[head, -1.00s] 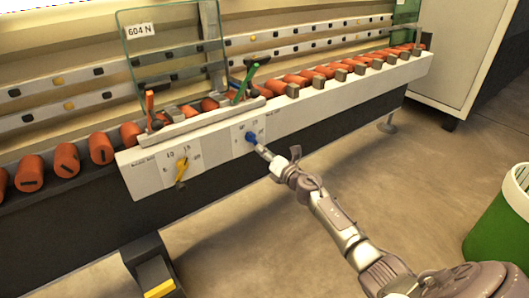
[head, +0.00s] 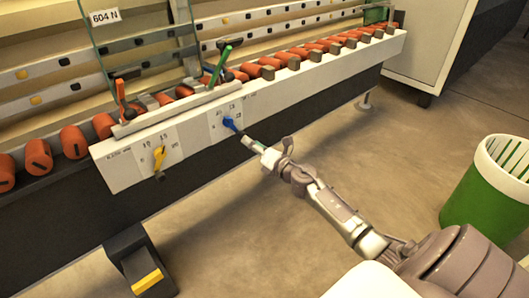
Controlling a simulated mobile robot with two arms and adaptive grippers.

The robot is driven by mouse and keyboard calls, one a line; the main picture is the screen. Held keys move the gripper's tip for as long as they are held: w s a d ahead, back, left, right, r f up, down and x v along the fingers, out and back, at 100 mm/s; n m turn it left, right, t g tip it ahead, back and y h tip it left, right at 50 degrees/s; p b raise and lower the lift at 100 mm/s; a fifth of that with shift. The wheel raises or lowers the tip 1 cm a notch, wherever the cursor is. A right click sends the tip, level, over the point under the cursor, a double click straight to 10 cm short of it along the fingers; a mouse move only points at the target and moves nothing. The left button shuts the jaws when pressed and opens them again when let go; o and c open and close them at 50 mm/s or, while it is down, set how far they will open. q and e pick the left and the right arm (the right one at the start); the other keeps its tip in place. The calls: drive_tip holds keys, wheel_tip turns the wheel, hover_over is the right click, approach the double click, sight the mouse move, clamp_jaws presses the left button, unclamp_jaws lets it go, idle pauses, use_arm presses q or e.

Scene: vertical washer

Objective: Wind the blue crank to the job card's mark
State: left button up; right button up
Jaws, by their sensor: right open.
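The blue crank (head: 229,123) is on the pale front rail of the washer. Its handle points down and to the right, toward my right gripper. Small marks are printed on the panel (head: 221,117) around it, too small to read surely. My right gripper (head: 246,140) is open, with its tips at or just short of the crank's lower right end. I cannot tell whether they touch or surround it. A white card reading "604 N" (head: 104,17) is on the glass pane at the upper left. My left gripper is not in view.
A yellow crank (head: 158,164) is on the same rail, left of the blue one. Orange rollers (head: 75,142) line the bed. A pedal with a yellow stripe (head: 147,281) is on the floor below. A green bin (head: 484,200) stands at the right. Floor between is open.

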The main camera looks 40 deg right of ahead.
drive_tip(key=s, duration=0.6)
drive_tip(key=shift+s+d, duration=0.25)
drive_tip(key=shift+d, duration=0.05)
